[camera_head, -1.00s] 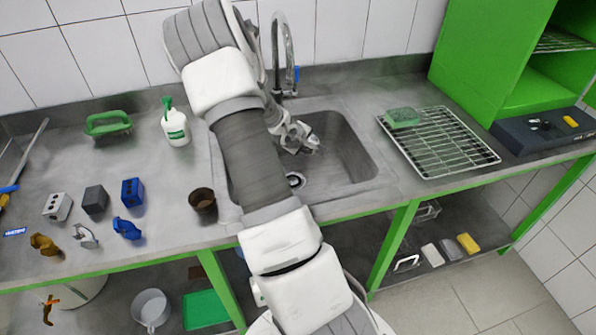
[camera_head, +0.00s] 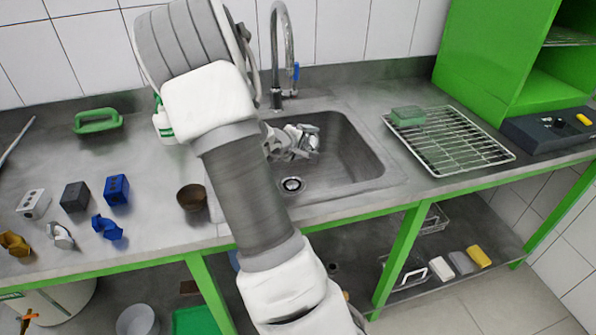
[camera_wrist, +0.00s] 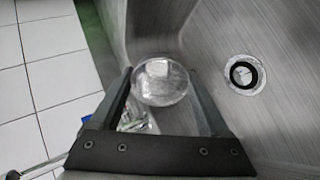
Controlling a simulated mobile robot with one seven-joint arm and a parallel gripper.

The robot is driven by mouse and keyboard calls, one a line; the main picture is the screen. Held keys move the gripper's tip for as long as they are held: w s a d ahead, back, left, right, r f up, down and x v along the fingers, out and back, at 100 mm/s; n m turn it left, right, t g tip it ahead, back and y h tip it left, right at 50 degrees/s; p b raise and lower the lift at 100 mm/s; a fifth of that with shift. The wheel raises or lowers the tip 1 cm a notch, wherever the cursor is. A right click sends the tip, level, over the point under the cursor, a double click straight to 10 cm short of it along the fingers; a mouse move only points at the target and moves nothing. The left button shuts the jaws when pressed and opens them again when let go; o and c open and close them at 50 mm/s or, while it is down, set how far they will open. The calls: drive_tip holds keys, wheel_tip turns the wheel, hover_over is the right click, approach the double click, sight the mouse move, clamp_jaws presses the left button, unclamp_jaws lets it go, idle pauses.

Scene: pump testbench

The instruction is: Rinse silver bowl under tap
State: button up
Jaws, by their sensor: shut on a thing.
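The silver bowl (camera_wrist: 160,82) shows in the wrist view as a round, shiny, see-through-looking disc between my two fingers. My gripper (camera_wrist: 162,76) is shut on it. In the head view my gripper (camera_head: 300,141) is low in the back left part of the sink (camera_head: 345,160), in front of the tap. The bowl is hard to tell from the gripper there. The curved metal tap (camera_head: 289,45) stands behind the sink, with a blue handle (camera_head: 296,71) on its right side. No water stream can be made out. My arm hides the sink's left side.
The drain (camera_head: 291,185) is clear in the sink floor. A wire rack (camera_head: 455,150) with a green sponge (camera_head: 408,116) is on the right. A brown cup (camera_head: 191,198) stands left of the sink. A soap bottle (camera_head: 162,125) is partly behind my arm.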

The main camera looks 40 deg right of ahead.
drive_tip(key=shift+a+f+h+b, duration=0.2)
drive_tip(key=shift+h+b, duration=0.35)
drive_tip(key=shift+b, duration=1.45)
drive_tip(key=shift+a+f+h+b, duration=0.1)
drive_tip(key=shift+f+h+b, duration=0.3)
drive_tip(key=shift+b, duration=1.55)
drive_tip(key=shift+s+a+r+t+h, duration=0.1)
drive_tip(key=shift+a+r+t+h, duration=0.3)
drive_tip(key=shift+r, duration=0.2)
drive_tip(key=a+r+n+t+h+p, duration=0.1)
drive_tip(key=a+r+n+t+h, duration=0.1)
drive_tip(key=r+h, duration=1)
wheel_tip(320, 180, up, 7)
drive_tip(key=shift+s+a+f+n+t, duration=0.1)
drive_tip(key=shift+s+a+n+t, duration=0.25)
drive_tip(key=shift+a+t, duration=0.6)
drive_tip(key=shift+d, duration=0.15)
